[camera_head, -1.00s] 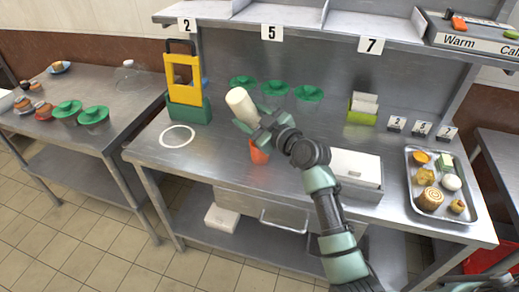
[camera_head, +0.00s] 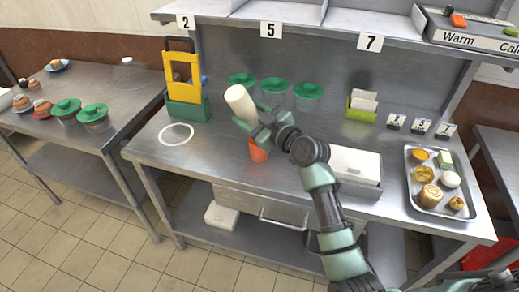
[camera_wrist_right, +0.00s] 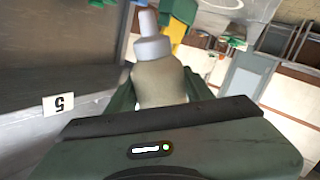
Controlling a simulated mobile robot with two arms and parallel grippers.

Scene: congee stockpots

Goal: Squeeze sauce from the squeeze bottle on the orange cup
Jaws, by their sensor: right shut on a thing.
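The squeeze bottle (camera_head: 240,102) is cream coloured and tilted. My right gripper (camera_head: 256,124) is shut on it and holds it above the counter. In the right wrist view, the bottle (camera_wrist_right: 160,80) sits between the fingers with its pale grey cap and nozzle pointing away from the palm. The orange cup (camera_head: 258,150) stands on the steel counter, below the gripper and slightly right of the bottle. The gripper partly hides the cup's top. In the head view the nozzle cannot be made out. My left gripper is not in view.
The steel counter (camera_head: 210,165) holds a white ring (camera_head: 176,134), a yellow and green stand (camera_head: 186,85), several green-lidded bowls (camera_head: 308,91) and a white box (camera_head: 355,168). A food tray (camera_head: 440,210) lies at right. A shelf (camera_head: 290,12) overhangs the back.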

